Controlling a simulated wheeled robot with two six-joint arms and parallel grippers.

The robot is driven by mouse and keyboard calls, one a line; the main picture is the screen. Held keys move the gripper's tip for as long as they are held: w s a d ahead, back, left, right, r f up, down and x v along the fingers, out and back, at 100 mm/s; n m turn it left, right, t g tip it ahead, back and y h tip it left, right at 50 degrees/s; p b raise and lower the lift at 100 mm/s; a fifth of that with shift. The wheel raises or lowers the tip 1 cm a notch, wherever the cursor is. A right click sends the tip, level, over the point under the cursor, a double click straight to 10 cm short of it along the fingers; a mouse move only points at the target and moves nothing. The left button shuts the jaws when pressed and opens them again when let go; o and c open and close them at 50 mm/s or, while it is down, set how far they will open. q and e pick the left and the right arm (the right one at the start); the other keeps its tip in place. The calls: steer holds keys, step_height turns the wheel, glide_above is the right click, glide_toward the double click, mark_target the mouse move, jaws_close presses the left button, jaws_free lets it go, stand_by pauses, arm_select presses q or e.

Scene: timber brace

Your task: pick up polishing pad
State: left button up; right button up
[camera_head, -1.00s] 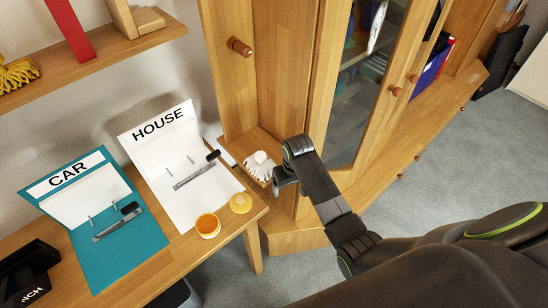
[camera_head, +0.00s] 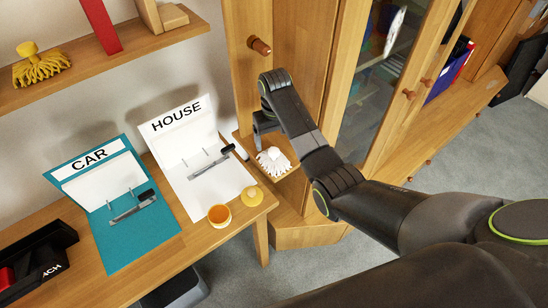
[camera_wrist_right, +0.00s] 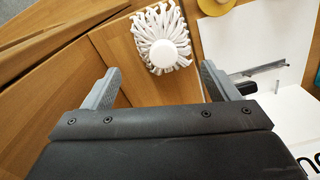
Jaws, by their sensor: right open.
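The polishing pad, a white round piece with a fringe of white strands (camera_head: 273,161), lies on a small wooden ledge (camera_head: 291,188) of the cabinet, right of the HOUSE folder. My right gripper (camera_head: 265,133) is just behind it, toward the cabinet, and above the ledge. In the right wrist view the polishing pad (camera_wrist_right: 160,42) shows whole, ahead of the two parted fingers of my right gripper (camera_wrist_right: 160,80). Nothing is between the fingers, and they appear clear of the pad. My left gripper is not in view.
The wooden cabinet (camera_head: 304,60) with a round knob (camera_head: 259,46) stands close behind the gripper. The HOUSE folder (camera_head: 200,190), CAR folder (camera_head: 125,235), orange jar (camera_head: 219,216) and yellow lid (camera_head: 252,196) lie on the desk. A yellow fringed brush (camera_head: 40,68) sits on the shelf.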

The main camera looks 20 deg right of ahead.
mark_target(274, 150)
step_height(274, 150, down, 2)
steer(key=shift+s+a+f+p, duration=0.15)
steer(key=shift+f+p, duration=0.1)
steer(key=shift+f, duration=1.15)
steer(key=shift+s+a+f+p, duration=0.1)
steer(key=shift+f+p, duration=0.15)
steer(key=shift+f, duration=1.1)
steer(key=c, duration=1.1)
steer(key=shift+r+b, duration=0.3)
steer(key=shift+r, duration=4.75)
